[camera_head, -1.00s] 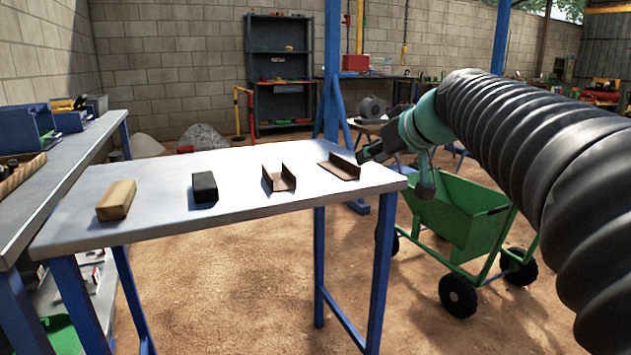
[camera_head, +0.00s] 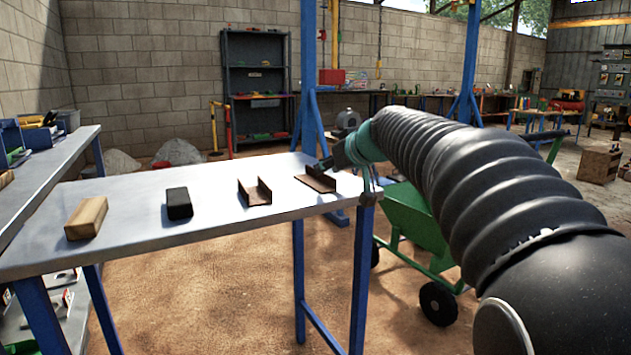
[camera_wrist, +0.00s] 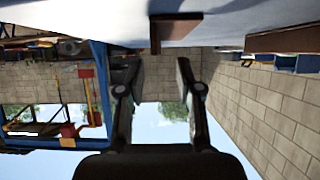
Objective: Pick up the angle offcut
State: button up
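The angle offcut (camera_head: 313,184), a rusty brown L-shaped piece, lies on the right end of the grey-topped table (camera_head: 225,215). In the wrist view, which is upside down, the angle offcut (camera_wrist: 154,36) shows at the top, its L-shaped end between and beyond my fingertips. My gripper (camera_head: 328,165) is at the table's right end, close beside the offcut, and hides part of it in the head view. In the wrist view my gripper (camera_wrist: 154,70) is open, with nothing between its fingers. Whether a finger touches the offcut I cannot tell.
A brown channel piece (camera_head: 255,196), a black block (camera_head: 179,203) and a wooden block (camera_head: 87,218) stand in a row to the left. A green cart (camera_head: 415,222) is right of the table, partly behind my arm. A side bench (camera_head: 55,165) is at the left.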

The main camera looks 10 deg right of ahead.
jog(key=x, duration=0.4)
jog(key=shift+w+d+f, duration=0.1)
jog(key=shift+w, duration=0.2)
grip_shut()
jog(key=shift+r+p, duration=0.3)
jog(key=shift+r, duration=0.45)
notch_tip(320, 180, up, 3)
jog(key=shift+f+p, duration=0.1)
jog(key=shift+p, duration=0.3)
jog(key=s+d+r+p, duration=0.1)
jog(key=d+r, duration=0.6)
jog(key=d, duration=0.4)
jog(key=shift+d, duration=0.3)
jog(key=shift+f, duration=0.1)
